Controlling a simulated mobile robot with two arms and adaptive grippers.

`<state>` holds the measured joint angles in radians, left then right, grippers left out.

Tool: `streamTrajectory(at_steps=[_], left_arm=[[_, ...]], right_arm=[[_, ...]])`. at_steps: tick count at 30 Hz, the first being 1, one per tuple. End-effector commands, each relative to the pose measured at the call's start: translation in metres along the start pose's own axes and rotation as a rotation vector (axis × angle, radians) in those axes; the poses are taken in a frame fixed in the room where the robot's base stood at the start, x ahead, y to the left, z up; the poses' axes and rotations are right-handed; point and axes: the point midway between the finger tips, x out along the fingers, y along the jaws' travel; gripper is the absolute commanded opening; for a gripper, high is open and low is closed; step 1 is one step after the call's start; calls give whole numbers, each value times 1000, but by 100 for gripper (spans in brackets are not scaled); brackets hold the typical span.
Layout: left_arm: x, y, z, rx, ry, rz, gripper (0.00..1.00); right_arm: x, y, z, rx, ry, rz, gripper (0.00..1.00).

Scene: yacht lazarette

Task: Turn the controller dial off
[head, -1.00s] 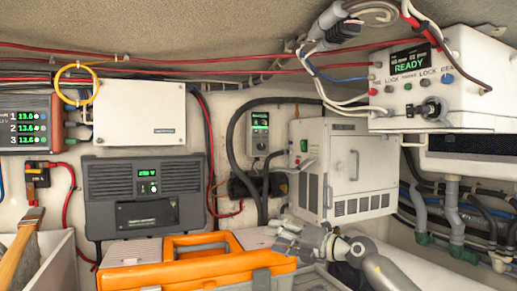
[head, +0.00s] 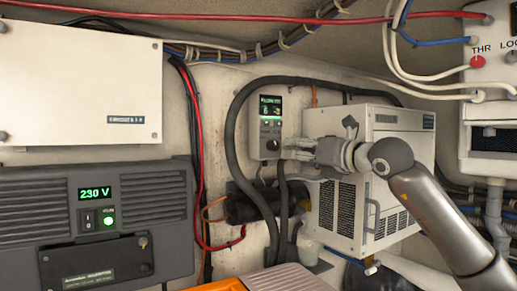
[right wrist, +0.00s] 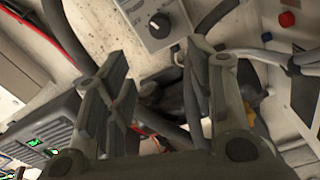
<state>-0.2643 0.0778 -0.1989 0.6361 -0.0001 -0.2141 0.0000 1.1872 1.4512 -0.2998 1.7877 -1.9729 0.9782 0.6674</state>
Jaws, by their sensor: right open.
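The controller (head: 266,118) is a small pale box on the back wall with a lit green display and a round dark dial (head: 272,145) low on its front. In the right wrist view the dial (right wrist: 159,25) shows a white pointer mark and sits at the top, just beyond the fingertips. My right gripper (head: 289,149) is beside the controller's lower right edge in the head view. The right wrist view shows the right gripper (right wrist: 159,56) with its fingers apart and nothing between them. My left gripper is out of view.
A white vented cabinet (head: 378,140) stands just right of the controller, behind my right arm. Thick black hoses (head: 236,130) loop around the controller. A dark inverter (head: 60,220) reading 230 V and a white panel (head: 75,85) are on the left. An orange edge (head: 285,280) shows below.

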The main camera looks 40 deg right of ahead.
Motion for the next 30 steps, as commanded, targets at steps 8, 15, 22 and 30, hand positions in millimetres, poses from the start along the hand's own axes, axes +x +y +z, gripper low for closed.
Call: streamTrajectory(at_steps=[8, 15, 22, 30], left_arm=[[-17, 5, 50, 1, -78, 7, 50], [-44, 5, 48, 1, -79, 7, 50], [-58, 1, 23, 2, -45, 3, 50], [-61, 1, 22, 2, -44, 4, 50]], right_arm=[[11, -1, 12, -15, -17, -19, 50], [58, -2, 14, -14, -15, -19, 50], [91, -3, 12, -14, -15, -19, 50], [101, -4, 9, -18, -17, -19, 50]])
